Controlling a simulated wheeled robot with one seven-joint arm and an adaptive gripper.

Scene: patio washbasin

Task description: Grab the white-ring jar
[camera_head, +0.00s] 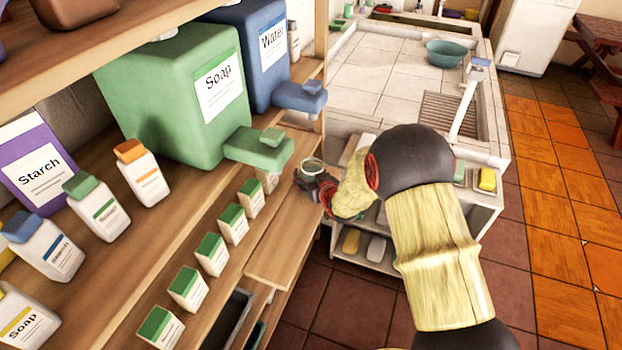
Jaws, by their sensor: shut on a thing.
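The white-ring jar (312,166) shows as a small round top with a pale ring and a greenish centre, near the right end of the wooden shelf. My gripper (310,179) is dark and reaches in from the right at the end of my arm. It is shut on the jar, with its fingers just below the ring. The jar's lower body is hidden by the fingers. I cannot tell whether the jar touches the shelf board under it.
A big green Soap container (165,105) and a blue Water container (262,60) stand behind. The washbasin counter (372,72) holds a teal bowl (446,53). Orange floor tiles at right are clear.

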